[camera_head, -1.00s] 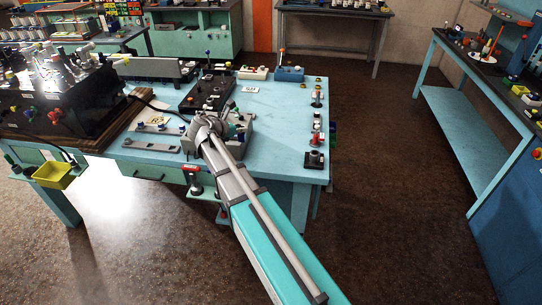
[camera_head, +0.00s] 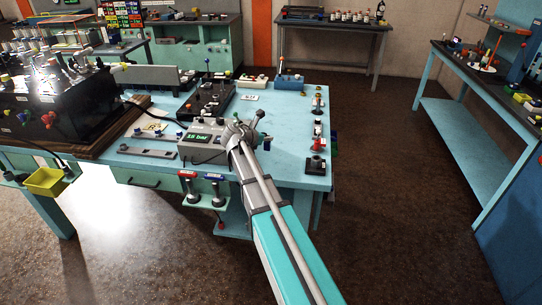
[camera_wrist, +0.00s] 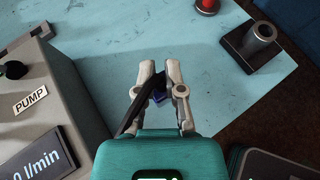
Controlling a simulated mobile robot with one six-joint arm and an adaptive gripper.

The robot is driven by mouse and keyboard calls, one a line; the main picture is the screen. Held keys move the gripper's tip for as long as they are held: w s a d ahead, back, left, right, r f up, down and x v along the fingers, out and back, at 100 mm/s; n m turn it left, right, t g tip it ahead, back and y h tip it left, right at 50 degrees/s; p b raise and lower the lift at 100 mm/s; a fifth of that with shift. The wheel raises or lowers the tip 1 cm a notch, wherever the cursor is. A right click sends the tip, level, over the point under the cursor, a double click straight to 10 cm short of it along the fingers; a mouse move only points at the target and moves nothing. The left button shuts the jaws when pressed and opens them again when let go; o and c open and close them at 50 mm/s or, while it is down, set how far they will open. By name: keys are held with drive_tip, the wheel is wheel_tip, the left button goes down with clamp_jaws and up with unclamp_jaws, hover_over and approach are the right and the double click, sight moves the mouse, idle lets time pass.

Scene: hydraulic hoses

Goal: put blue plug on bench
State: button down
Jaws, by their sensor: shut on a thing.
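In the wrist view my gripper (camera_wrist: 160,72) is shut over the turquoise bench top (camera_wrist: 100,45). A small dark blue piece, which looks like the blue plug (camera_wrist: 158,97), shows between its fingers, mostly hidden by them. A black hose-like strip (camera_wrist: 130,112) runs down beside the left finger. In the head view my arm reaches to the bench (camera_head: 285,150), with its wrist over the bench's front right part. The fingers and the plug cannot be made out there.
A black base with a grey post (camera_wrist: 258,42) and a red knob (camera_wrist: 207,5) stand on the right. Bare bench lies between.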

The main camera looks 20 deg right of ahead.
drive_tip(key=shift+w+d+f+b, duration=0.15)
drive_tip(key=shift+d+f+b, duration=0.85)
drive_tip(key=shift+f, duration=0.3)
drive_tip(key=shift+d+f, duration=0.1)
drive_tip(key=shift+d+f+b, duration=0.4)
drive_tip(key=shift+f+b, duration=0.15)
drive_tip(key=shift+b, duration=0.05)
drive_tip(key=shift+f+b, duration=1.35)
drive_tip(key=shift+f, duration=0.15)
drive_tip(key=c, duration=0.7)
unclamp_jaws()
drive_tip(key=shift+c, duration=0.2)
drive_tip(key=shift+r, duration=0.2)
